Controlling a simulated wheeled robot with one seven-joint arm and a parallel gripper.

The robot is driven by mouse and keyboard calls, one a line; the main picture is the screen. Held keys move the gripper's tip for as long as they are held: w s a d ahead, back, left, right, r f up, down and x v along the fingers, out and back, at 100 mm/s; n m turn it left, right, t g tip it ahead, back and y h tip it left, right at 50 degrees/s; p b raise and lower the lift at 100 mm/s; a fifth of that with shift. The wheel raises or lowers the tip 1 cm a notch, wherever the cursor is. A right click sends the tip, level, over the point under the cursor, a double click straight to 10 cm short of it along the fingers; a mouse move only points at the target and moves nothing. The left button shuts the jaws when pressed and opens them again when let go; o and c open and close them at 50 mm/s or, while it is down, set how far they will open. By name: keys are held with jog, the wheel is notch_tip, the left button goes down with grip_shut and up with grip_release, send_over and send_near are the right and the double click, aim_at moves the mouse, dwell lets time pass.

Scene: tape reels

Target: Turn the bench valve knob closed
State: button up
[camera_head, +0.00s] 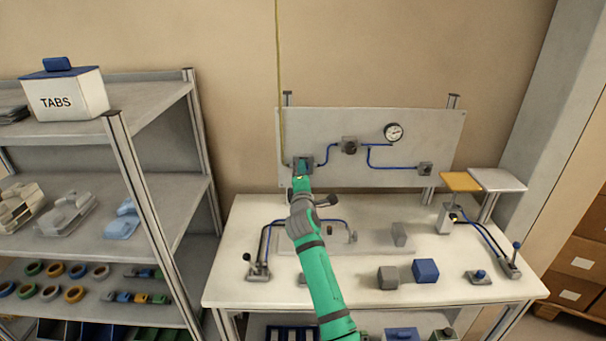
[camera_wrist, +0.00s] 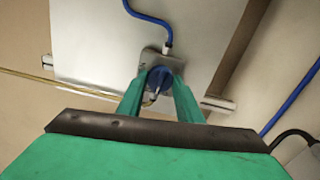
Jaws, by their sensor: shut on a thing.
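The blue valve knob (camera_wrist: 159,76) sits on a grey valve block (camera_wrist: 153,56) mounted on the white panel (camera_head: 240,130) behind the bench. In the head view the valve block (camera_head: 308,160) is at the panel's lower left, mostly covered by my gripper (camera_head: 301,172). In the wrist view my gripper (camera_wrist: 158,88) has its two green fingers on either side of the knob, shut on it. The knob's marking and exact angle are not readable.
Blue tubing (camera_head: 331,148) runs from the valve to a grey fitting (camera_head: 349,145), a gauge (camera_head: 394,132) and another block (camera_head: 425,168). The bench (camera_head: 237,220) holds a blue cube (camera_head: 425,271), a grey cube (camera_head: 388,278) and levers. A shelf (camera_head: 170,100) stands at left.

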jog(key=shift+f+n, duration=0.1)
jog(key=shift+n, duration=0.4)
jog(key=o, duration=1)
jog(key=shift+o, duration=0.2)
jog(key=shift+s, duration=0.1)
jog(key=s, duration=1)
jog(key=shift+s, duration=0.35)
